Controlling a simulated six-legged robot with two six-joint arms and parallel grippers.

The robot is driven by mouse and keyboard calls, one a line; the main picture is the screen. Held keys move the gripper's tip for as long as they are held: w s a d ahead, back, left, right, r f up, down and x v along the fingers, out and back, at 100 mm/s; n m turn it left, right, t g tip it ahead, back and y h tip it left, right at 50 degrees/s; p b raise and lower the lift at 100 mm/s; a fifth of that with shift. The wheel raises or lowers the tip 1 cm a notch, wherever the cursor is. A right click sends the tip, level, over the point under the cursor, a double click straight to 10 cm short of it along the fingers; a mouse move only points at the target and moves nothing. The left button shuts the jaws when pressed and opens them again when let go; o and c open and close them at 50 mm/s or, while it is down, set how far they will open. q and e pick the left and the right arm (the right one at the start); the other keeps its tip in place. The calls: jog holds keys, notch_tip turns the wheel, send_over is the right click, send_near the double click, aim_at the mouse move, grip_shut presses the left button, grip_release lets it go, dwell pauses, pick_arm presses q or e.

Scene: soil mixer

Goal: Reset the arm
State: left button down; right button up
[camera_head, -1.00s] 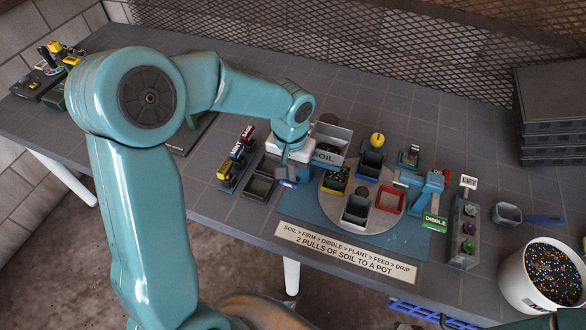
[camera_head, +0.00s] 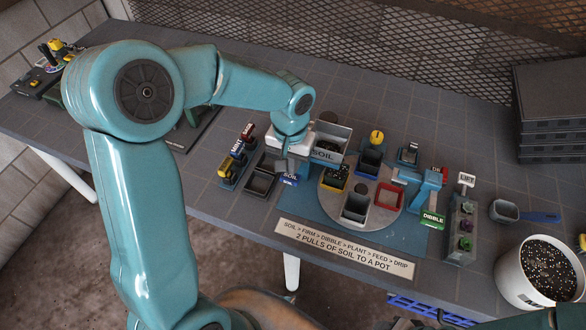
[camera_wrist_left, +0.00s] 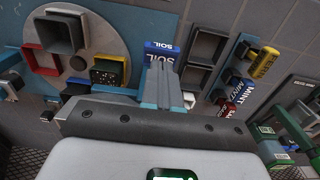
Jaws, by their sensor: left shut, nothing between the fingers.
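My left arm comes in from the left in the head view and bends over the bench. Its gripper (camera_head: 284,170) points down beside the grey SOIL hopper (camera_head: 331,143), near the blue SOIL label (camera_head: 290,181). In the left wrist view the fingers (camera_wrist_left: 161,82) are together and empty, in front of the blue SOIL label (camera_wrist_left: 161,48). Whether they touch anything there I cannot tell. The round turntable (camera_head: 384,223) carries several square pots, one with dark speckled soil (camera_head: 338,176). My right gripper is not in view.
Labelled coloured holders (camera_head: 235,160) and a dark empty tray (camera_head: 262,180) stand left of the gripper. A green DIBBLE sign (camera_head: 432,218), LIFT post (camera_head: 466,182), scoop (camera_head: 520,214) and white bucket (camera_head: 515,290) lie right.

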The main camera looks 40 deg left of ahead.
pick_arm(q)
notch_tip(320, 180, up, 5)
jog(key=p, duration=0.3)
jog(key=shift+f, duration=0.3)
jog(key=shift+s, duration=0.15)
